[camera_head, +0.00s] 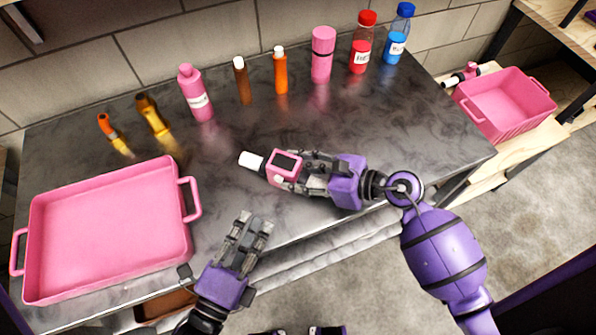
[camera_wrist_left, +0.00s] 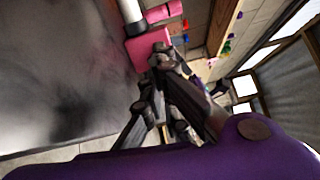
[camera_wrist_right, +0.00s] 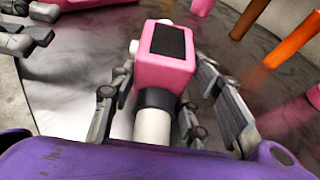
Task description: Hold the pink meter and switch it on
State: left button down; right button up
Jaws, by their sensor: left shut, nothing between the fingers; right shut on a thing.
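The pink meter (camera_head: 285,167) has a dark screen and a white end piece pointing left. It is held over the dark countertop by my right gripper (camera_head: 308,172), which is shut on it. In the right wrist view the meter (camera_wrist_right: 167,58) shows its screen, a small white knob on its left side and a white handle between the fingers. My left gripper (camera_head: 255,230) is shut and empty, below and left of the meter, apart from it. In the left wrist view the meter (camera_wrist_left: 146,46) shows beyond the left fingers.
A large pink tray (camera_head: 110,230) stands on the left of the countertop (camera_head: 330,110). Several bottles, including a pink bottle (camera_head: 195,95), a red bottle (camera_head: 362,42) and a blue bottle (camera_head: 397,34), line the back. A pink crate (camera_head: 505,105) sits on a wooden shelf at right.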

aim_at(292, 236)
dwell(0.6)
